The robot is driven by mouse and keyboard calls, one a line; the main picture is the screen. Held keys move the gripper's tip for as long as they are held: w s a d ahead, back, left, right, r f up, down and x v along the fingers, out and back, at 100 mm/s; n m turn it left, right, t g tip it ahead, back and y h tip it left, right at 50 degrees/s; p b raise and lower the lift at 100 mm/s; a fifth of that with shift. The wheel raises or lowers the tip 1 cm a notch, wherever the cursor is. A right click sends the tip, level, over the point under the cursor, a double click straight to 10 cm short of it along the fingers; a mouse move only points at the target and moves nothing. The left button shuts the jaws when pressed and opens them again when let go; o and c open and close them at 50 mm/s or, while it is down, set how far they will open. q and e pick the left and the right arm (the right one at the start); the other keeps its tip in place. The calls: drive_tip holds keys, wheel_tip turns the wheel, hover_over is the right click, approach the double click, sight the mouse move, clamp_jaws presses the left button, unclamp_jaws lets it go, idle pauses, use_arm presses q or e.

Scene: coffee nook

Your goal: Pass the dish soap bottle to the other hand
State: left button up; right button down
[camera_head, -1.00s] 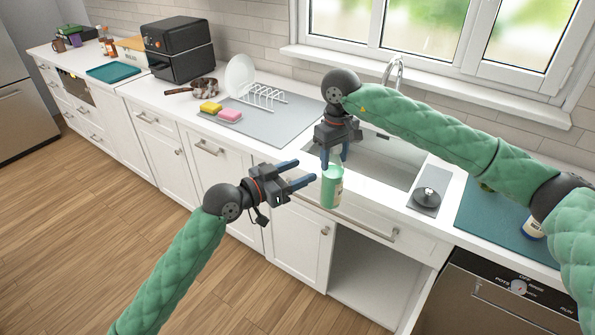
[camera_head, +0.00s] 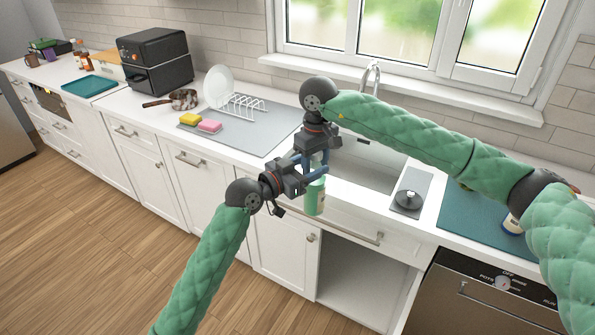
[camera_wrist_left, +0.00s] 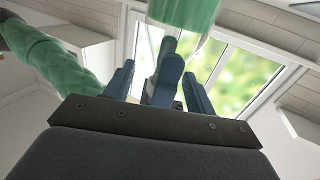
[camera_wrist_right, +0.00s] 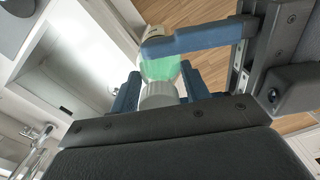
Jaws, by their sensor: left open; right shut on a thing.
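The green dish soap bottle (camera_head: 315,197) hangs upright in front of the sink counter. My right gripper (camera_head: 318,158) is shut on its upper part from above. The bottle also shows between the fingers in the right wrist view (camera_wrist_right: 160,75) and at the top of the left wrist view (camera_wrist_left: 185,12). My left gripper (camera_head: 313,167) is open, with its fingers around or right beside the bottle's neck, just below the right fingers. I cannot tell whether the left fingers touch the bottle. The grippers partly hide the bottle's top.
The sink (camera_head: 365,165) lies behind the grippers. An open cabinet space (camera_head: 350,275) is below.

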use_arm(q)
drive_tip(key=shift+x, duration=1.25)
clamp_jaws()
use_arm(e)
drive_tip(key=c, duration=0.6)
unclamp_jaws()
drive_tip(key=shift+r, duration=0.1)
